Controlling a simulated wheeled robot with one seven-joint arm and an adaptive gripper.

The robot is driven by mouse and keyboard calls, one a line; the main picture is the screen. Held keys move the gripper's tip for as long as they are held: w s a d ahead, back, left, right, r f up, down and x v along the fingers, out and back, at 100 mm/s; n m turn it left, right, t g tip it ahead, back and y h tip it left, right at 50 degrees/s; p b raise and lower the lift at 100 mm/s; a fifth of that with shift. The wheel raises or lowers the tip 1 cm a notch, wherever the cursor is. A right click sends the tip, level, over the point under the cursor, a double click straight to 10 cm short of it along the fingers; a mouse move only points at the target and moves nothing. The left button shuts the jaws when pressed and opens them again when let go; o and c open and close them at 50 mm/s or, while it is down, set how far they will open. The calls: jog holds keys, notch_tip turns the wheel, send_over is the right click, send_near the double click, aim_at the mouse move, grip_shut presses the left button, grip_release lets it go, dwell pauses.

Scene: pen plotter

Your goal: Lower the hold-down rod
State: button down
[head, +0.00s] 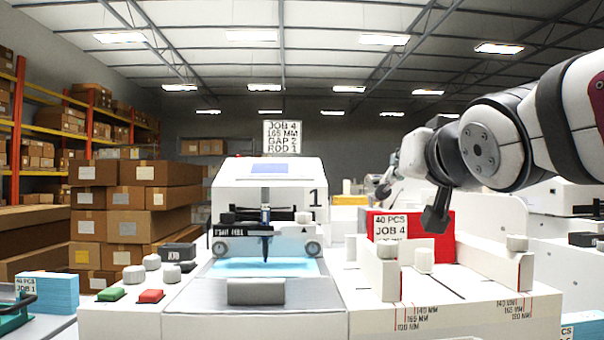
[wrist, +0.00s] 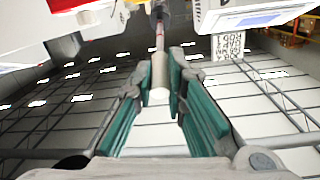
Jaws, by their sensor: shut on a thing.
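In the wrist view my gripper (wrist: 161,88) has its two green-padded fingers closed around a white cylindrical grip (wrist: 159,74). A thin rod (wrist: 159,36) with a reddish band runs from this grip toward the top of that upside-down view. It looks like the hold-down rod; its far end is unclear. In the head view my arm comes in from the right, and I cannot make out the fingers on the grip there. The white plotter (head: 232,195), marked 1, stands in the middle, with a dark pen (head: 266,240) over its light-blue bed.
A sign (head: 283,134) reads JOB 4, 165 MM, GAP 2, ROD 1. A red block (head: 445,235) labelled 40 PCS JOB 4 stands right of the plotter, behind white posts. Green (head: 112,294) and red (head: 151,296) buttons sit at the front left.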

jog(key=shift+r, duration=0.1)
jog(key=c, duration=1.6)
grip_release()
jog(key=s, duration=1.2)
jog(key=shift+a+r, duration=0.3)
jog(key=shift+a, duration=0.05)
